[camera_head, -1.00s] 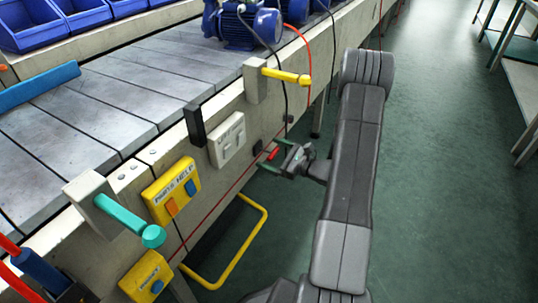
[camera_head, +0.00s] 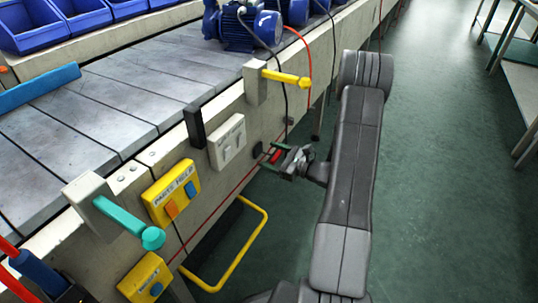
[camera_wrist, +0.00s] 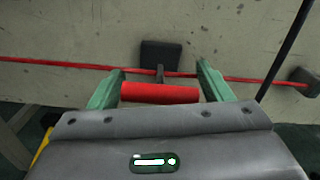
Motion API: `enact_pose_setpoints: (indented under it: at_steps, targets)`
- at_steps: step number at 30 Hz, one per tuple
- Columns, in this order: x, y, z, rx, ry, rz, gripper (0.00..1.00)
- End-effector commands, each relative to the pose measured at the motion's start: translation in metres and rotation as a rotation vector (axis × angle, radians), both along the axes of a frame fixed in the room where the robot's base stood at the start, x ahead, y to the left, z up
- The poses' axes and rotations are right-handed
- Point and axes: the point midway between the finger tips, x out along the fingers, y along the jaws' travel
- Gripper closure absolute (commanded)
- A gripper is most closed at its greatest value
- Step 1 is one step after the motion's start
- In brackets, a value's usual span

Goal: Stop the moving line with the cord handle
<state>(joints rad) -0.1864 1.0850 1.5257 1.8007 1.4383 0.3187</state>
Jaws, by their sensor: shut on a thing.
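The red cord handle (camera_wrist: 160,92) is a short red bar at the line's side. It also shows small in the head view (camera_head: 275,156). A thin red cord (camera_wrist: 60,63) runs along the beige side wall, past a dark bracket (camera_wrist: 161,53) behind the handle. My gripper (camera_wrist: 160,82) has its two green fingers at the two ends of the handle, shut on it. In the head view my gripper (camera_head: 270,160) reaches left to the wall. The line (camera_head: 130,90) is a grey slatted belt; blue pumps (camera_head: 245,30) sit on it at the back.
A yellow lever (camera_head: 285,77) juts out above the handle, and a teal lever (camera_head: 125,220) nearer. A yellow "Parts help" box (camera_head: 171,192) and a grey switch box (camera_head: 228,140) are on the wall. A yellow hoop (camera_head: 255,240) stands below.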

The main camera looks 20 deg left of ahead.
Motion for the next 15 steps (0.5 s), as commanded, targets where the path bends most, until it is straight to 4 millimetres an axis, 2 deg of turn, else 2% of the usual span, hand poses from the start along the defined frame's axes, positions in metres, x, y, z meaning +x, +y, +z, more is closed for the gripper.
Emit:
enact_pose_setpoints:
  at_steps: [4, 12, 13, 15]
  targets:
    - [-0.001, -0.019, 0.0, 0.0, 0.001, -0.003, 0.69]
    - [-0.002, -0.021, -0.001, -0.001, 0.001, 0.0, 0.69]
    - [-0.002, -0.021, -0.001, -0.001, 0.001, 0.0, 0.22]
    - [-0.002, -0.02, -0.001, -0.001, 0.001, 0.0, 0.08]
